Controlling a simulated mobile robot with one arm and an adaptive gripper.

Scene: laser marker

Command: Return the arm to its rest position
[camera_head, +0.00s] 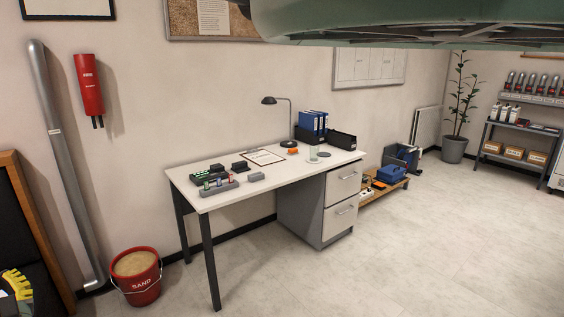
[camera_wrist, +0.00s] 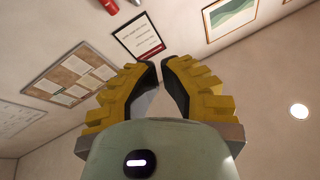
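My gripper (camera_wrist: 158,64) has two ridged yellow fingers with dark inner pads. In the wrist view its fingertips lean together and almost meet, with a thin gap and bare wall showing between them. It holds nothing. In the head view only a yellow ridged part of it (camera_head: 16,284) shows at the lower left edge, and the rest is out of frame. A large green link of my arm crosses the top right of the head view. The gripper is well to the left of the white desk (camera_head: 225,198) and touches nothing that I can see.
A red sand bucket (camera_head: 136,278) and a dark wood-framed board (camera_head: 30,225) are near the gripper at left. A grey pipe (camera_head: 65,165) and a red wall canister (camera_head: 88,85) are behind. The floor (camera_head: 430,235) right of the desk is clear.

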